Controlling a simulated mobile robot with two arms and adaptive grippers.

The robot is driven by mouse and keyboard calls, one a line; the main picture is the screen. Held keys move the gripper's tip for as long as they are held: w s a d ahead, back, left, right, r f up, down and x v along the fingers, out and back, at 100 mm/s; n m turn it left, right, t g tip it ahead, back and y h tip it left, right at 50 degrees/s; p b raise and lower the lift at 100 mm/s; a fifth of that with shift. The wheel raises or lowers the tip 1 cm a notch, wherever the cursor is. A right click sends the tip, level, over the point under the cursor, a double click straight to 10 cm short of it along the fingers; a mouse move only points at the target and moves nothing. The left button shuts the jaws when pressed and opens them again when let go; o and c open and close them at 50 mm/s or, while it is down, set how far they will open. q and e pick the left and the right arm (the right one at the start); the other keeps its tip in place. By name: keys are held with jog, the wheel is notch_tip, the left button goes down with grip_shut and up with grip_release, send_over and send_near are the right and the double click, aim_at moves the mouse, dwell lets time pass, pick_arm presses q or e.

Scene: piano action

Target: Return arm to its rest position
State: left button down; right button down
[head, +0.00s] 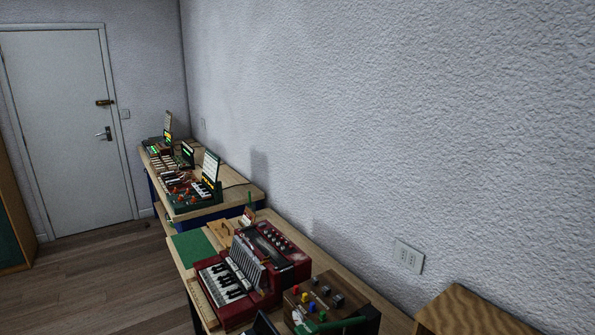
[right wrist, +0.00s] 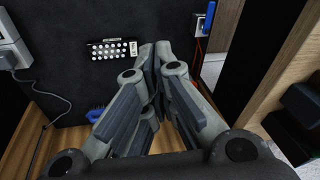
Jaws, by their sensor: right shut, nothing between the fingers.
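My right gripper (right wrist: 158,58) is in the right wrist view, its grey fingers brought together with nothing between them. It points toward a dark surface, and I see no object touching its fingertips. Neither of my grippers shows in the head view. The red accordion-like instrument (head: 250,272) with white and black keys lies on the near table, away from any gripper.
The near table also holds a brown box with coloured knobs (head: 318,303) and a green mat (head: 193,247). A farther table carries small keyboards (head: 185,190). A white door (head: 70,130) stands left; the floor before it is clear.

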jog(key=s+a+r+n, duration=0.2)
jog(key=s+r+n, duration=0.7)
jog(key=r, duration=0.4)
notch_tip(320, 180, down, 33)
jog(key=s+n+b, duration=0.2)
jog(key=b, duration=0.4)
jog(key=s+d+f+g+b, duration=0.1)
jog(key=s+d+f+b, duration=0.2)
jog(key=s+f, duration=1.3)
notch_tip(320, 180, down, 3)
jog(key=shift+d+g+b, duration=0.15)
jog(key=shift+g+b, duration=0.25)
jog(key=shift+b, duration=0.1)
